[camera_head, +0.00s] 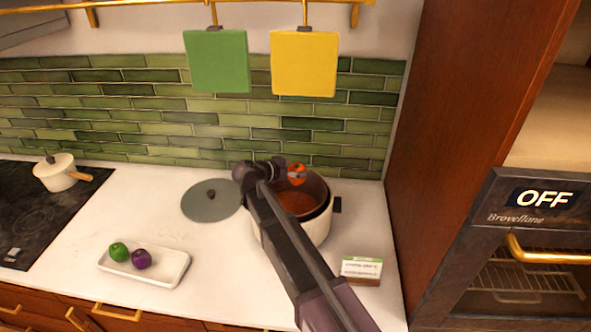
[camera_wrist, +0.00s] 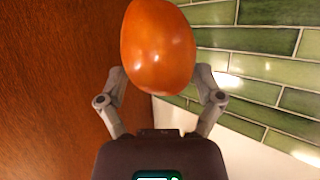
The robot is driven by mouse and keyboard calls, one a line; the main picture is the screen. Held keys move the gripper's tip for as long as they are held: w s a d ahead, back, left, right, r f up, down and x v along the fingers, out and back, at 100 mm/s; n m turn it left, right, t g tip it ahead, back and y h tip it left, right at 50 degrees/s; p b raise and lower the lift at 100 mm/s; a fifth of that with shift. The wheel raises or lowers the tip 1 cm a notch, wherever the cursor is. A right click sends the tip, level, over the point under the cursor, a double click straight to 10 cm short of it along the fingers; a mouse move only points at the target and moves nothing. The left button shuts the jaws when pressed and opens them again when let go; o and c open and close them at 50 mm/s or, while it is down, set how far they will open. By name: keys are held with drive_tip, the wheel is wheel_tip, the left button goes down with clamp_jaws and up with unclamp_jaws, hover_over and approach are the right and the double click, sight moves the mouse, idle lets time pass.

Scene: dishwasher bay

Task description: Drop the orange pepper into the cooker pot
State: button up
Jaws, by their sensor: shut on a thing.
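The orange pepper (camera_wrist: 157,48) is held between the two fingers of my gripper (camera_wrist: 163,82) in the wrist view. It looks smooth, glossy and rounded. In the head view the pepper (camera_head: 296,171) shows small at the end of my gripper (camera_head: 288,172), over the back part of the cooker pot's opening. The cooker pot (camera_head: 318,228) is cream outside and dark inside, with reddish-brown contents, and has no lid on. My arm crosses in front of the pot and hides its left and front parts. The exact height of the pepper above the pot is unclear.
A grey round lid (camera_head: 211,203) lies left of the pot. A white tray (camera_head: 172,277) holds a green and a purple item. A small labelled box (camera_head: 361,269) stands right of my arm. A cream saucepan (camera_head: 56,174) sits on the hob. A wooden cabinet wall (camera_head: 465,110) bounds the right.

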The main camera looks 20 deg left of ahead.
drive_tip(key=o, duration=0.9)
drive_tip(key=shift+o, duration=0.3)
drive_tip(key=shift+s, duration=0.1)
